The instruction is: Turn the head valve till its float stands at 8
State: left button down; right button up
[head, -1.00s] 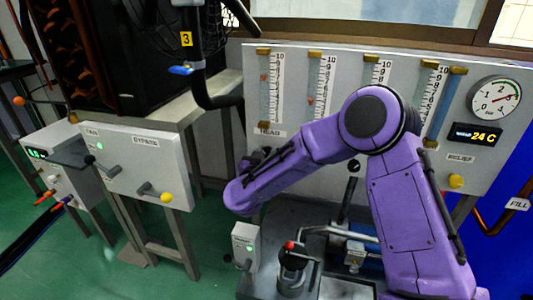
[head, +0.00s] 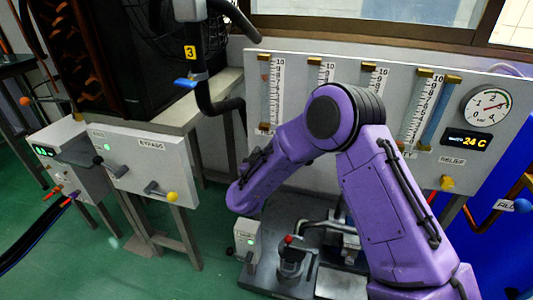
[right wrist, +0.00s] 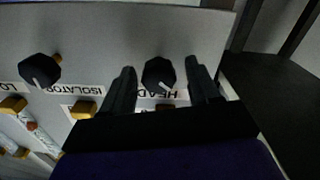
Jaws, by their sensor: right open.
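The head valve is a black knob with a pale pointer line (right wrist: 157,74), above an upside-down HEAD label in the right wrist view. My right gripper (right wrist: 158,84) is open, with one finger on each side of the knob; contact cannot be told. The head tube (head: 265,100) is the leftmost on the grey panel. Its small reddish float (head: 264,76) stands in the upper part, below the 10 mark; the exact reading is too small to tell. My left gripper is not in view.
A second black knob (right wrist: 40,70), labelled ISOLATOR, sits left of the head valve in the wrist view. A round gauge (head: 486,106) and a yellow relief knob (head: 447,183) are on the panel's right. A bypass box (head: 150,165) stands at left over green floor.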

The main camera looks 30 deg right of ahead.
jog(key=p+v, duration=0.1)
jog(key=v, duration=0.9)
jog(key=shift+a+p, duration=0.2)
jog(key=shift+p, duration=0.15)
jog(key=shift+s, duration=0.1)
